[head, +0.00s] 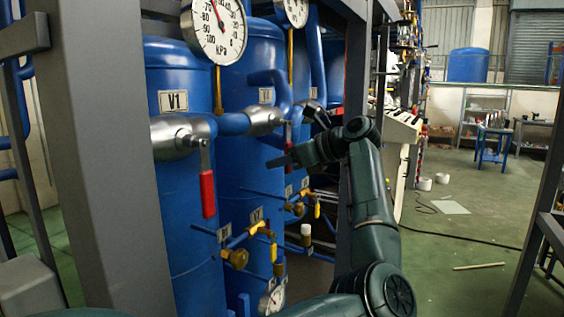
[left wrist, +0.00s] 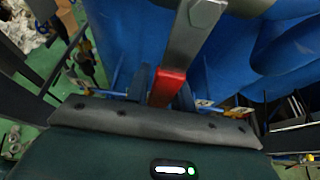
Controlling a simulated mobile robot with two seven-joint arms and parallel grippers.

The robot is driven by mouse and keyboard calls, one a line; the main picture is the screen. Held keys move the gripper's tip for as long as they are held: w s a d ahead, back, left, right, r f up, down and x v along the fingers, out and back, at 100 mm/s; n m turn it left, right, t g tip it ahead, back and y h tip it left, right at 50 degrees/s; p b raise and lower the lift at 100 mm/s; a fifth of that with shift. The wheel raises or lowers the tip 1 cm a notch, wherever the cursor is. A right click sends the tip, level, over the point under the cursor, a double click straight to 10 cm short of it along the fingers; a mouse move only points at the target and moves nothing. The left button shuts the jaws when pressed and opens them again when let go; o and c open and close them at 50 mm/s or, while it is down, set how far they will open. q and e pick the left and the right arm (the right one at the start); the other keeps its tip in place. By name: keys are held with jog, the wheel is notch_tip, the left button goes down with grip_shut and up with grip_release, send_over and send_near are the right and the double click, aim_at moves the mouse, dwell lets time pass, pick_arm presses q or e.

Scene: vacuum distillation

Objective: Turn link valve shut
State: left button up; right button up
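A steel valve (head: 265,120) sits on the blue pipe between the tanks, under a small label too small to read. Its red lever (head: 288,134) hangs down, partly hidden by my left gripper (head: 287,157), which reaches in from the right at that lever's lower end. In the left wrist view, a steel lever with a red grip (left wrist: 168,86) comes down between the two fingers of my left gripper (left wrist: 164,95). The gap at the grip is narrow, and I cannot tell whether the fingers press on it. My right gripper is not in view.
A nearer valve (head: 178,137) on tank V1 (head: 170,85) has a red lever (head: 207,193) hanging down. Pressure gauges (head: 217,30) stand above. Small yellow-handled valves (head: 237,257) stick out lower down. A grey frame post (head: 95,150) stands left. Open floor (head: 460,220) lies right.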

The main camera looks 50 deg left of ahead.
pick_arm(q)
jog(key=o, duration=0.3)
jog(key=shift+o, duration=0.2)
jog(key=b+v, duration=0.1)
jog(key=v, duration=1.2)
